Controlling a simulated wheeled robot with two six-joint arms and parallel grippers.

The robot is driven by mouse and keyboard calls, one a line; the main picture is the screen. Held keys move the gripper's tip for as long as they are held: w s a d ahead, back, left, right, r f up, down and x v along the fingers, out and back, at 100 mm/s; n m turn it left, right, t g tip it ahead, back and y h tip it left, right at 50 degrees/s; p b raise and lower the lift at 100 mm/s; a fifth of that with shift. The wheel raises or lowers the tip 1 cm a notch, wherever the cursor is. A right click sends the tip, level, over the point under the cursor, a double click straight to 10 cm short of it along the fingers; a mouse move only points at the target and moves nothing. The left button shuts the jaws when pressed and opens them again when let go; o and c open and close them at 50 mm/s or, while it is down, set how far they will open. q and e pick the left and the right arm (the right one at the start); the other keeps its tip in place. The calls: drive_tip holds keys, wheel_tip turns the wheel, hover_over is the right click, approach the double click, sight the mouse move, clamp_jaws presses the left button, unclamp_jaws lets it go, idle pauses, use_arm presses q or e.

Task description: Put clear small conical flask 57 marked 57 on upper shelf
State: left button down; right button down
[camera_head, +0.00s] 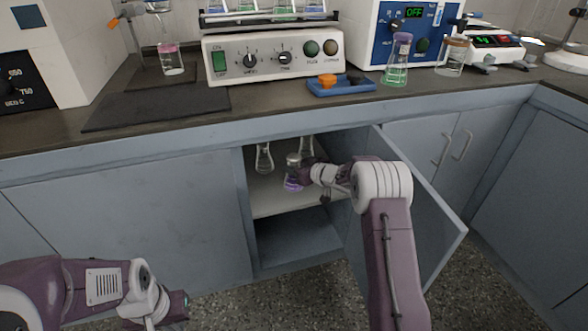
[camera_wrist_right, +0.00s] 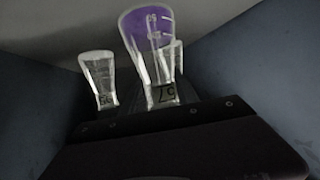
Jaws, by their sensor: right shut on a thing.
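The small conical flask 57 (camera_head: 293,176), clear with purple at its base, is inside the open cabinet, over the pale upper shelf (camera_head: 268,203). I cannot tell whether its base touches the shelf. In the right wrist view, flask 57 (camera_wrist_right: 150,62) appears inverted, with its label 57 readable upside down near the gripper. My right gripper (camera_head: 308,173) is shut on the flask near its neck; the fingertips are mostly hidden. My left gripper (camera_head: 178,305) hangs low at the left, away from the cabinet, and its jaws cannot be made out.
Two clear flasks stand deeper on the shelf, one at the left (camera_head: 264,158) and one behind (camera_head: 306,147). The cabinet door (camera_head: 420,215) is open to the right of my right arm. The lower compartment (camera_head: 295,243) looks empty. The countertop (camera_head: 200,122) overhangs the opening.

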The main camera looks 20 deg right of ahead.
drive_tip(key=c, duration=0.9)
unclamp_jaws()
drive_tip(key=shift+s+d+r+p, duration=0.15)
drive_tip(key=shift+s+r+p, duration=0.05)
drive_tip(key=shift+r+p, duration=0.1)
drive_tip(key=p+v, duration=0.5)
drive_tip(key=v, duration=0.6)
drive_tip(key=shift+s+p, duration=0.25)
drive_tip(key=shift+p, duration=0.15)
